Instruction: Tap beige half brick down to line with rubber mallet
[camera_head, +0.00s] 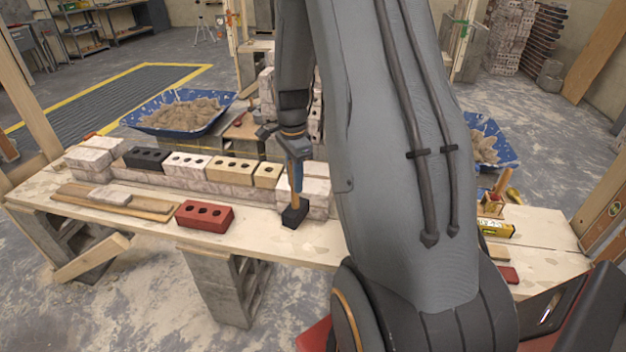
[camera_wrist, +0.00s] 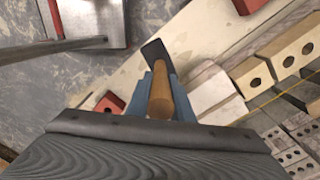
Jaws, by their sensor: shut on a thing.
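My gripper (camera_head: 296,150) is shut on the wooden handle of the rubber mallet (camera_head: 295,214). The mallet hangs with its black head low, just above or on the bench, in front of the wall's right end. In the wrist view the blue fingers of my gripper (camera_wrist: 160,92) flank the handle, and the black mallet head (camera_wrist: 155,52) points away. The beige half brick (camera_head: 267,175) sits at the right end of the top row, left of and behind the mallet. It also shows in the wrist view (camera_wrist: 252,76). A thin yellow line (camera_wrist: 265,101) runs along the bricks there.
A longer beige brick (camera_head: 230,170), a white brick (camera_head: 186,164) and a black brick (camera_head: 146,158) continue the row leftward. Pale blocks (camera_head: 314,191) stand right of the half brick. A red brick (camera_head: 204,216) lies on the bench. A blue mortar tub (camera_head: 180,112) stands behind.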

